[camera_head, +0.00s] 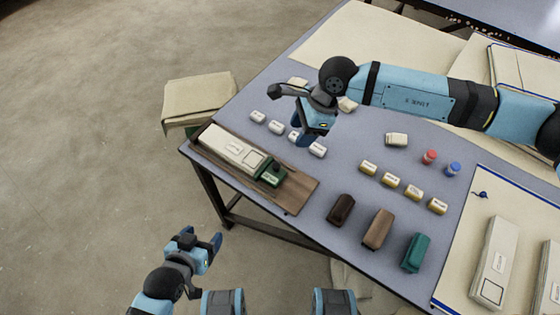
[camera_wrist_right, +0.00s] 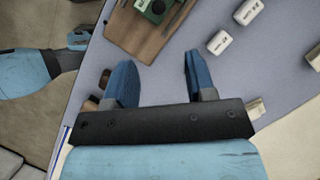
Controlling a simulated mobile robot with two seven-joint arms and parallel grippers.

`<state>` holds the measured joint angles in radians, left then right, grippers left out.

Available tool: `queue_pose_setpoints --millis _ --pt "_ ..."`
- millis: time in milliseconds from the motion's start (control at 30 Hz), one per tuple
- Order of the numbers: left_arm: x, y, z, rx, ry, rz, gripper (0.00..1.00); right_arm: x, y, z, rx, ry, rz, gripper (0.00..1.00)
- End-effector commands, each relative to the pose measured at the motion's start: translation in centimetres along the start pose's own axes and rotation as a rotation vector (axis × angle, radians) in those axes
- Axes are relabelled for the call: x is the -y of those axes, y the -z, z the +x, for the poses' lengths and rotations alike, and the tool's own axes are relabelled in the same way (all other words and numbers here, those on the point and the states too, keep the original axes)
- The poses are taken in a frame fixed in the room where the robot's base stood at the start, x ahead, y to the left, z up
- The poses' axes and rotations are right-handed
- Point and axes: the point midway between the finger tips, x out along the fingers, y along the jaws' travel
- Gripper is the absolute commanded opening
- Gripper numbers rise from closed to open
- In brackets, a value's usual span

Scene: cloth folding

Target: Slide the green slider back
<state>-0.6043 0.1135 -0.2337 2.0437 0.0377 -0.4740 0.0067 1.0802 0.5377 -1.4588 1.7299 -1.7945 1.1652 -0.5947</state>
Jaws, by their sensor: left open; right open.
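The green slider (camera_head: 271,173) sits at the right end of a long white block on a brown wooden board (camera_head: 298,190) at the table's left corner. In the right wrist view the green slider (camera_wrist_right: 154,9) shows at the top edge, partly cut off. My right gripper (camera_head: 300,138) is open and empty above the table, beyond the slider in the head view. In its wrist view the two blue fingertips (camera_wrist_right: 157,75) are apart with nothing between them. My left gripper (camera_head: 212,243) is open and empty, off the table's front edge.
Several small white blocks (camera_head: 276,127) lie beyond the board, near my right gripper. Several yellow-sided blocks (camera_head: 391,180) and dark, brown and teal blocks (camera_head: 378,229) lie to the right. A red bottle (camera_head: 430,157) and a blue one (camera_head: 453,169) stand farther right.

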Motion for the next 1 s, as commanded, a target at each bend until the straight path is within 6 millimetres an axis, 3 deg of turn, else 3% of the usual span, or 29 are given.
queue_pose_setpoints --millis 167,600,800,1000 --pt "0.1 0.1 -0.1 -0.001 0.000 0.006 0.72 -0.1 -0.1 2.2 -0.001 -0.004 -0.001 0.51" --pt "0.4 0.1 -0.2 -0.003 0.001 0.019 0.72 -0.1 -0.2 11.1 0.002 -0.003 0.001 0.51" --pt "0.2 0.0 -0.2 -0.003 0.001 0.012 0.72 -0.1 -0.2 13.2 0.003 -0.003 0.000 0.51" --pt "0.0 0.1 -0.1 -0.004 0.001 0.003 0.72 -0.1 -0.1 13.6 0.003 -0.002 0.000 0.51"
